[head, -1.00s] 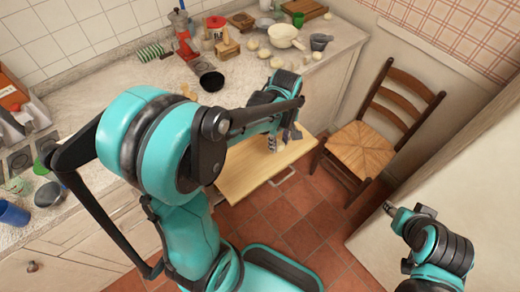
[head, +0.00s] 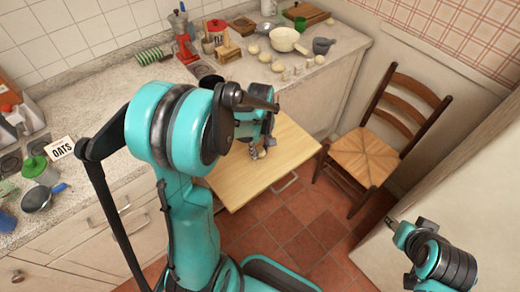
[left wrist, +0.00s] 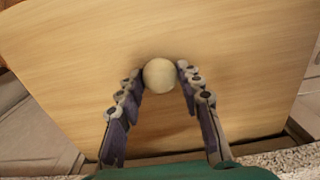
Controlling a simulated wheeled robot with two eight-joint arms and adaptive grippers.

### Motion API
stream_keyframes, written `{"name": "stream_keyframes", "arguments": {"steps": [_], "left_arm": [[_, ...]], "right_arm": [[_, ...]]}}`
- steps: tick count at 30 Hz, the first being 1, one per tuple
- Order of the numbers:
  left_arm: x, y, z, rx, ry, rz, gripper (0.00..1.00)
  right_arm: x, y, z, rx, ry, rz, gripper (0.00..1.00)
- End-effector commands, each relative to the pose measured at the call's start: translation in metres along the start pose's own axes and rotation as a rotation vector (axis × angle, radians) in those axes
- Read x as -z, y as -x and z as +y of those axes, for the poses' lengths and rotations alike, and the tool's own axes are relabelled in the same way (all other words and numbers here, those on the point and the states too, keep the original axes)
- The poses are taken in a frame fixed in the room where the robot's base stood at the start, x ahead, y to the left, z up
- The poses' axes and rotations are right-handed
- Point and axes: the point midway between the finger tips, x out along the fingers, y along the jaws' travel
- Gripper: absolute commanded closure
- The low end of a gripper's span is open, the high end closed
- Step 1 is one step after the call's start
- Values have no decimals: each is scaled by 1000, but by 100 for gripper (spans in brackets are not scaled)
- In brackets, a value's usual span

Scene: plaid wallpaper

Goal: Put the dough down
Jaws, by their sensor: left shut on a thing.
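A pale round dough ball (left wrist: 160,75) sits between the fingertips of my left gripper (left wrist: 161,72) in the left wrist view, and the gripper is shut on it. Behind it is the pale wooden pull-out board (left wrist: 235,50). In the head view my left gripper (head: 258,152) is over the middle of this board (head: 240,185), and the arm hides part of it. I cannot tell whether the dough touches the board. My right gripper (head: 393,224) is at the lower right, away from the board; its jaws are too small to read.
Several other dough balls (head: 253,48) lie on the counter behind, near a white pan (head: 285,40) and a grey mortar (head: 322,46). A wooden chair (head: 370,155) stands right of the board. The board's visible surface looks clear.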

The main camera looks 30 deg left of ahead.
Motion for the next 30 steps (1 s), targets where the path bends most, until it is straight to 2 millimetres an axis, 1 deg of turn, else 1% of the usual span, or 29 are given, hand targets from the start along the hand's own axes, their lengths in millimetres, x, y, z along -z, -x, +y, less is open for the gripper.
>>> {"name": "stream_keyframes", "arguments": {"steps": [5,6,8,16,20,23,30], "left_arm": [[0,-4,0,0,0,0,91],[0,-3,0,0,0,0,59],[0,-3,0,0,0,0,43],[0,-2,0,0,0,0,43],[0,4,0,0,0,0,43],[0,20,0,0,0,0,43],[0,75,0,0,0,0,43]], "right_arm": [[-2,-3,0,0,0,0,60],[-2,-2,0,0,0,0,60],[-1,-2,0,0,0,0,60],[-1,-2,0,0,0,0,60],[2,2,0,0,0,0,60],[6,8,0,0,0,0,60],[19,26,0,0,0,0,60]]}}
